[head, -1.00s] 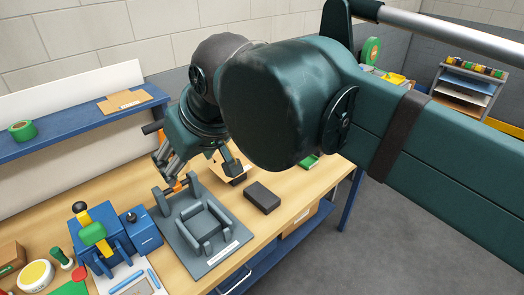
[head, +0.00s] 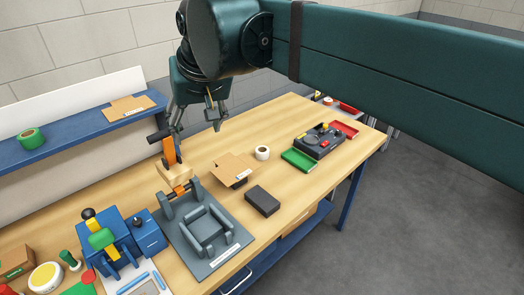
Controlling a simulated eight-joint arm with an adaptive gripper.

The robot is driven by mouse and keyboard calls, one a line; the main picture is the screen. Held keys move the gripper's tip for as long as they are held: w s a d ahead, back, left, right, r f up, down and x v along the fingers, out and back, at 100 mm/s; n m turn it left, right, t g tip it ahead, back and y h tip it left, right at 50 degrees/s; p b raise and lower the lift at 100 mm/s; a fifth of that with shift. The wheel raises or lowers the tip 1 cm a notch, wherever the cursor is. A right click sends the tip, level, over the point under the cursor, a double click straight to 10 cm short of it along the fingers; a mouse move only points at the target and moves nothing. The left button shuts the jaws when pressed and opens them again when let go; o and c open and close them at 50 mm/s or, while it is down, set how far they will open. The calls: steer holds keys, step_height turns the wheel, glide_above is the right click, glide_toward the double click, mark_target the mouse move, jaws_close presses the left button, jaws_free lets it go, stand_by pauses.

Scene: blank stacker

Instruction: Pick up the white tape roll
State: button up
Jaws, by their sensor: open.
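The white tape roll (head: 262,153) stands on the wooden bench, right of a brown cardboard piece. My gripper (head: 197,122) is in the upper middle of the head view, above the back of the bench and left of the roll. Its fingers are spread and hold nothing. It is apart from the tape roll.
A grey fixture plate (head: 208,232) holds an upright orange and black tool (head: 170,150) just below my gripper. A dark block (head: 262,201), the cardboard piece (head: 232,168), a green tray (head: 299,160) and a black organizer (head: 320,141) surround the roll. A green tape roll (head: 31,138) sits on the blue shelf.

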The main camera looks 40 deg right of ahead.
steer(key=w+d+r+m+g+p, duration=0.2)
steer(key=w+d+m+p, duration=0.15)
steer(key=w+d, duration=0.45)
steer(key=m+g+p, duration=0.3)
steer(key=m+p, duration=0.6)
steer(key=p, duration=0.1)
glide_above(262, 150)
steer(key=s+a, duration=0.1)
step_height(262, 150, down, 31)
steer(key=shift+f+y, duration=0.35)
steer(key=shift+y, duration=0.05)
steer(key=shift+f, duration=1.25)
steer(key=shift+f, duration=0.1)
steer(key=shift+s+a+f+p, duration=0.1)
steer(key=shift+s+f+p, duration=0.05)
steer(key=shift+f, duration=1.1)
steer(key=shift+s+f+p, duration=0.1)
steer(key=shift+f+p, duration=0.05)
steer(key=shift+f, duration=1.1)
